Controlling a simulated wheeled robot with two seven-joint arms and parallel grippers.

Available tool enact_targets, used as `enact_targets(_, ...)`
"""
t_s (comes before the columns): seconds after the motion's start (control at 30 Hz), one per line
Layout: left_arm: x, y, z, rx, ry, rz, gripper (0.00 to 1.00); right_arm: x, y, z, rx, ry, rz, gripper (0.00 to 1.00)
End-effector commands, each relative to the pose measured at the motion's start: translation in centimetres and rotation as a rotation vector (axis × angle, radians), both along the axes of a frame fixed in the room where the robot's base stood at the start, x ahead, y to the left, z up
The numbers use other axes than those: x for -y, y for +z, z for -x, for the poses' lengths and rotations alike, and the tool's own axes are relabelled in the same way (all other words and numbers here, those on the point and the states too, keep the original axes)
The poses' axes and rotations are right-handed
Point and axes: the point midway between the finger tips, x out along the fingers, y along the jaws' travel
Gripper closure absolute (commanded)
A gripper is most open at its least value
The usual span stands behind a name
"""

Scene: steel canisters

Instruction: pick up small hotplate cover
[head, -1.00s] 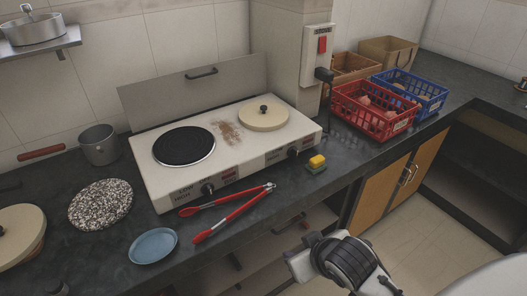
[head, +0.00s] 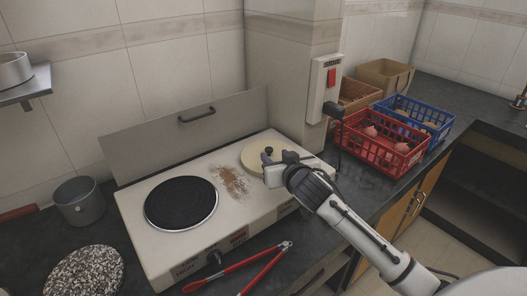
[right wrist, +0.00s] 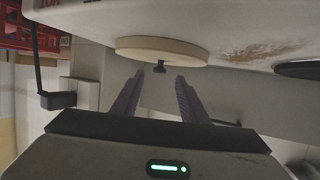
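The small hotplate cover (head: 255,155) is a cream disc with a dark knob (head: 269,151). It lies on the right burner of the white hotplate (head: 200,249). My right gripper (head: 267,163) is at the cover, its arm hiding the cover's right part. In the right wrist view the cover (right wrist: 150,50) appears upside down, its knob (right wrist: 160,68) hanging just beyond and between the fingertips of my right gripper (right wrist: 160,77). The purple fingers are open, with nothing between them. My left gripper is out of view.
The left burner (head: 181,203) is bare and black. Red-handled tongs (head: 240,270) lie in front of the hotplate. A raised lid panel (head: 185,130) stands behind it. Red (head: 375,155) and blue (head: 436,128) baskets stand to the right, and a grey pot (head: 80,205) to the left.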

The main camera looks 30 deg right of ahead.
Motion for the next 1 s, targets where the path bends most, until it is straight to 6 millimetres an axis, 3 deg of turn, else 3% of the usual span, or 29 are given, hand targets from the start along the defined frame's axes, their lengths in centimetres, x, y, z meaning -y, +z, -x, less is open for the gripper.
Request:
enact_targets(0.23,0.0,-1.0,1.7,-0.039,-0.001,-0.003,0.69,0.8,-0.9,-2.5,0.0,0.0,0.0,0.6)
enact_targets(0.7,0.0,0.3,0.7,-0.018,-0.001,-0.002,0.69,2.2,-2.0,-7.1,-0.001,0.0,0.0,0.6)
enact_targets(1.0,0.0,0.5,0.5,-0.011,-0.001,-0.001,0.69,2.3,-2.3,-7.4,-0.001,0.001,-0.001,0.6)
